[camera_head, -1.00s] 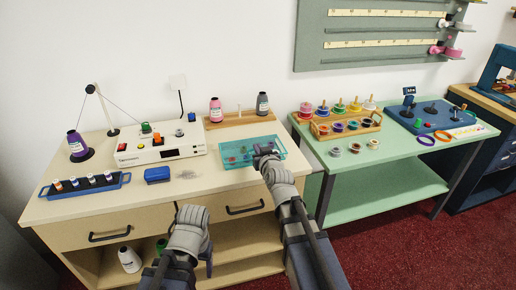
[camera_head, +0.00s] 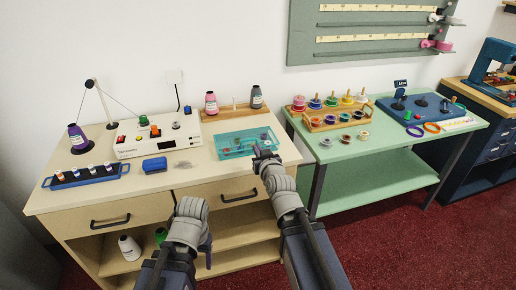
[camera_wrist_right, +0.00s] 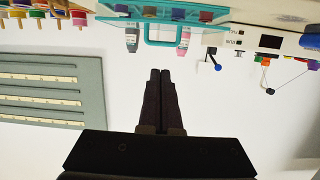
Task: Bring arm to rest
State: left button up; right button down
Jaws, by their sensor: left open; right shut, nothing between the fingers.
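My right arm reaches in from the bottom, and its gripper (camera_head: 262,151) is just in front of the teal tray's right front corner. In the right wrist view its two dark fingers (camera_wrist_right: 160,76) are together with nothing between them. My left arm is folded low in front of the beige counter. Its gripper (camera_head: 207,246) is mostly hidden behind the forearm, empty and open as far as it shows. The teal tray (camera_head: 222,155) stands on the counter with small items in it, and also shows upside down in the right wrist view (camera_wrist_right: 150,42).
The beige counter (camera_head: 205,173) also carries a white tester box (camera_head: 130,150), a blue spool rack (camera_head: 85,182), a small blue box (camera_head: 155,165) and thread cones. The green table (camera_head: 345,155) at right holds colored spools. The red floor (camera_head: 400,245) is clear.

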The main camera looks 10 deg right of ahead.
jog(key=s+a+f+n+g+y+p, duration=0.2)
jog(key=s+a+f+n+g+p, duration=0.15)
jog(key=s+a+f+g, duration=0.5)
jog(key=s+a+g+h+p, duration=0.1)
jog(key=s+g+p, duration=0.1)
jog(key=s, duration=0.5)
jog(key=s+a+f+g+h+p, duration=0.1)
jog(key=s+a+g+h+p, duration=0.1)
jog(key=s+g, duration=0.3)
jog(key=s, duration=0.3)
jog(key=shift+s+a+h+p, duration=0.2)
jog(key=shift+s+h+p, duration=0.05)
jog(key=shift+h+p, duration=0.05)
